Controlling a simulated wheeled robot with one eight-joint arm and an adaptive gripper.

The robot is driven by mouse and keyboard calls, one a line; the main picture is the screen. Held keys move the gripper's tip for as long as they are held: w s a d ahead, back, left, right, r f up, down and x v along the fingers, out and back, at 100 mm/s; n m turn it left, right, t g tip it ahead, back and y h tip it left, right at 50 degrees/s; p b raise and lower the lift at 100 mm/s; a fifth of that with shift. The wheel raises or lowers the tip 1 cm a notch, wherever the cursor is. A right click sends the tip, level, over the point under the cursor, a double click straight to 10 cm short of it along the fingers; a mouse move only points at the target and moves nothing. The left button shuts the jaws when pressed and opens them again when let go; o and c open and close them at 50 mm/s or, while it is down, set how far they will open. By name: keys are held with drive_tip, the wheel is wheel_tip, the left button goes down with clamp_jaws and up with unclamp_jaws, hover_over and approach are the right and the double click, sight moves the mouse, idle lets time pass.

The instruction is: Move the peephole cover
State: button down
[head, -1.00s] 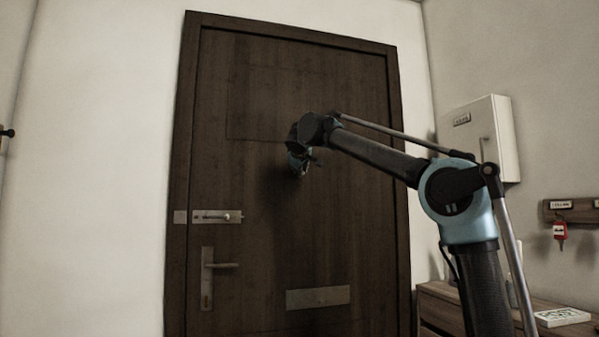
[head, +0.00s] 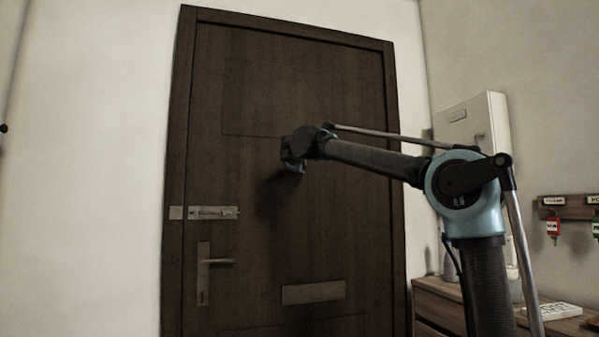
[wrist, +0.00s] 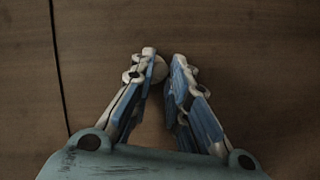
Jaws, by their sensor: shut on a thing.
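The peephole cover (wrist: 161,70) is a small pale round disc on the brown door, seen in the wrist view between and partly behind my fingertips. My gripper (wrist: 164,58) is shut on it, with the left fingertip overlapping the disc and the right fingertip close to its right edge. In the head view my gripper (head: 293,163) is at the upper middle of the dark wooden door (head: 350,230). There the cover is hidden behind my gripper, and whether it has turned cannot be told.
The door carries a latch (head: 213,213), a lever handle (head: 218,262) and a mail slot plate (head: 313,292). At the right are a white wall box (head: 490,130), a key rack (head: 575,208) and a wooden cabinet (head: 435,305). The door around my gripper is clear.

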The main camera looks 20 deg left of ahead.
drive_tip(key=shift+f, duration=0.1)
drive_tip(key=c, duration=1.5)
unclamp_jaws()
drive_tip(key=shift+c, duration=0.2)
drive_tip(key=s+d+r, duration=0.1)
drive_tip(key=s+d, duration=0.1)
drive_tip(key=s, duration=0.9)
drive_tip(key=shift+s, duration=0.3)
drive_tip(key=shift+d, duration=0.1)
